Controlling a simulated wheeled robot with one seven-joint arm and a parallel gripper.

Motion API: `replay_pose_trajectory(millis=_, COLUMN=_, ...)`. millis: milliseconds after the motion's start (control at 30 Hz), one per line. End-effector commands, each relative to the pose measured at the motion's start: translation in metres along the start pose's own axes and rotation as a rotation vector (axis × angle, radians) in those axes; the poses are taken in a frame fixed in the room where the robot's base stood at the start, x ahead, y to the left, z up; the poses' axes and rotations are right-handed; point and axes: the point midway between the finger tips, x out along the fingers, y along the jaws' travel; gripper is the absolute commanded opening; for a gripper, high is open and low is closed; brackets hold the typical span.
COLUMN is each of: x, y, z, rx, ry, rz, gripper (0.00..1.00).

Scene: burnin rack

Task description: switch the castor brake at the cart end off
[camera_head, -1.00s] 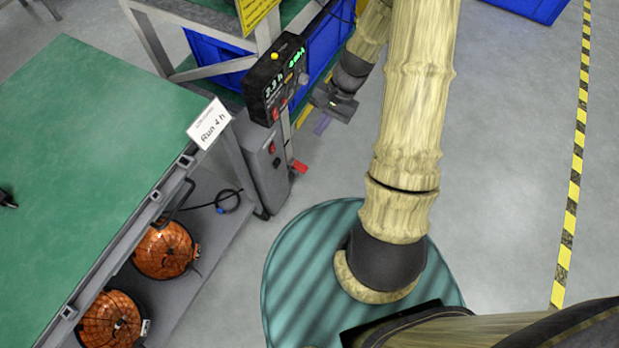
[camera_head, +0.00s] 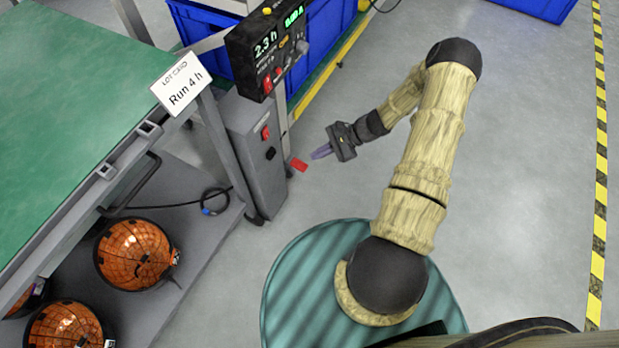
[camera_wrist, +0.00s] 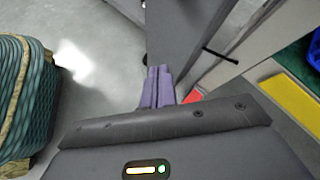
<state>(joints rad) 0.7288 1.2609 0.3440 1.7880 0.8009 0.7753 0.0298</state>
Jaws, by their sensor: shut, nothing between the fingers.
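The castor brake is a small red pedal (camera_head: 299,165) low at the cart end, just off the grey cabinet's lower edge. My gripper (camera_head: 321,152) is just right of the pedal in the head view, its purple fingers shut and empty, pointing left towards it. In the wrist view the fingers (camera_wrist: 157,88) are together, and part of the red pedal (camera_wrist: 192,97) shows just right of them, partly hidden by the gripper body. I cannot tell whether the fingers touch the pedal. The castor wheel is mostly hidden under the cart (camera_head: 180,230).
A lot card (camera_head: 180,85) hangs at the green bench's corner. Orange domes (camera_head: 135,254) sit on the lower shelf. The floor on the right is clear up to the striped tape (camera_head: 600,190).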

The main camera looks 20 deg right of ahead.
Motion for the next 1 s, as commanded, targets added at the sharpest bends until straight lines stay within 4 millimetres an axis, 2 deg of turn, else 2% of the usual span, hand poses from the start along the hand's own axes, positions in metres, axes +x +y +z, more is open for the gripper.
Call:
replay_pose_trajectory(millis=33, x=0.013, y=0.006, z=-0.022, rx=0.03, ry=-0.019, rz=-0.03, gripper=0.0)
replay_pose_trajectory(millis=600, x=0.085, y=0.027, z=-0.169, rx=0.323, ry=-0.219, rz=-0.387, gripper=0.0)
replay_pose_trajectory(millis=900, x=0.116, y=0.043, z=-0.249, rx=0.471, ry=-0.318, rz=-0.597, gripper=0.0)
replay_pose_trajectory(millis=1000, x=0.122, y=0.048, z=-0.271, rx=0.511, ry=-0.347, rz=-0.66, gripper=0.0)
